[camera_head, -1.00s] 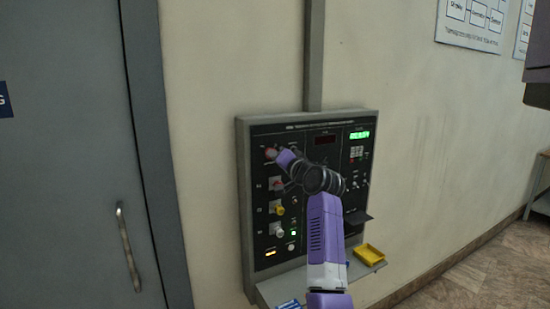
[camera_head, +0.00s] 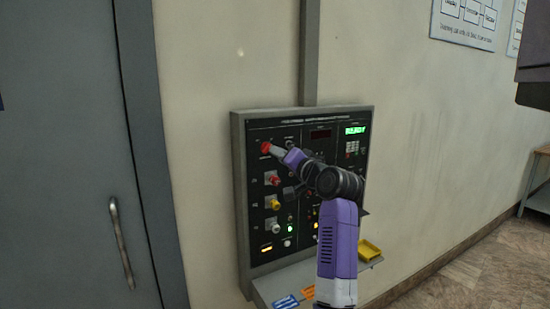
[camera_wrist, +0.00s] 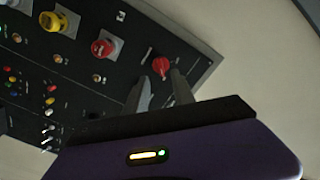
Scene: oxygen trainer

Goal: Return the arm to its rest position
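My gripper (camera_head: 279,154) is in front of the upper left of a wall-mounted control panel (camera_head: 240,190). In the wrist view my gripper (camera_wrist: 159,78) has its two grey fingers apart, with nothing held between them. A red knob (camera_wrist: 161,66) at the panel's edge lies just beyond the fingertips and looks clear of them. The same red knob (camera_head: 266,147) shows in the head view, left of the gripper. My purple arm rises from the bottom of the head view and covers part of the panel's right half.
The panel has a red (camera_head: 272,178), a yellow (camera_head: 273,204) and a white knob (camera_head: 274,227), plus a lit green display (camera_head: 356,130). A grey door (camera_head: 75,150) stands left.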

